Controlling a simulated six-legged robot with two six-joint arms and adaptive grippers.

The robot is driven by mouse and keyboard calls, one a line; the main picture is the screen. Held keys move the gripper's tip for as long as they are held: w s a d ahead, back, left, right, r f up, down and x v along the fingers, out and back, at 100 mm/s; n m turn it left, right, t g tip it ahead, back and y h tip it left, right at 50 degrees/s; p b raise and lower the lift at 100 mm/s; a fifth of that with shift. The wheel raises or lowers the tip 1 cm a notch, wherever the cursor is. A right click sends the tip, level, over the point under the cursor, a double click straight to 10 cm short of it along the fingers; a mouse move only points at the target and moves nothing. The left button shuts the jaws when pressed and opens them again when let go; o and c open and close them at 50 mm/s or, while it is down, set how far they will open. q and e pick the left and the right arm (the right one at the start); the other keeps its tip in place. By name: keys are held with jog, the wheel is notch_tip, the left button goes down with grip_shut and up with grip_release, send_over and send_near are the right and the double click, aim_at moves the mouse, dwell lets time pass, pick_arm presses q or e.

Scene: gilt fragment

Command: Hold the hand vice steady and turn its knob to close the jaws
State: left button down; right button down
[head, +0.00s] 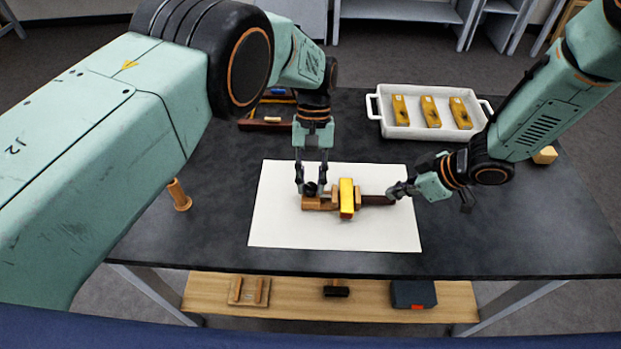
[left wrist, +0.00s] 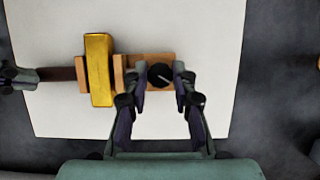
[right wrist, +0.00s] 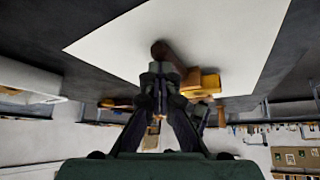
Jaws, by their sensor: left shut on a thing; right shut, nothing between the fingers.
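The wooden hand vice (head: 320,204) lies on a white sheet, with its dark brown handle (head: 376,200) to the right in the head view. A gilt piece (head: 346,198) stands between its two wooden jaws, which look close against it in the left wrist view (left wrist: 119,75). The black knob (left wrist: 160,75) is at the vice's other end. My left gripper (head: 311,186) points down and is shut on the knob, one finger each side. My right gripper (head: 398,190) is shut and empty at the handle's end; whether it touches the handle (right wrist: 172,54) is unclear.
A white tray (head: 377,108) with several gilt pieces stands at the back right. A wooden peg-like object (head: 179,194) stands at left. A wooden holder (head: 270,125) lies behind my left gripper. The front of the dark table (head: 470,250) is clear.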

pick_arm(q)
jog(key=shift+m, duration=0.5)
jog(key=c, duration=1.1)
grip_release()
jog(key=v, duration=1.2)
jog(key=shift+d, duration=0.2)
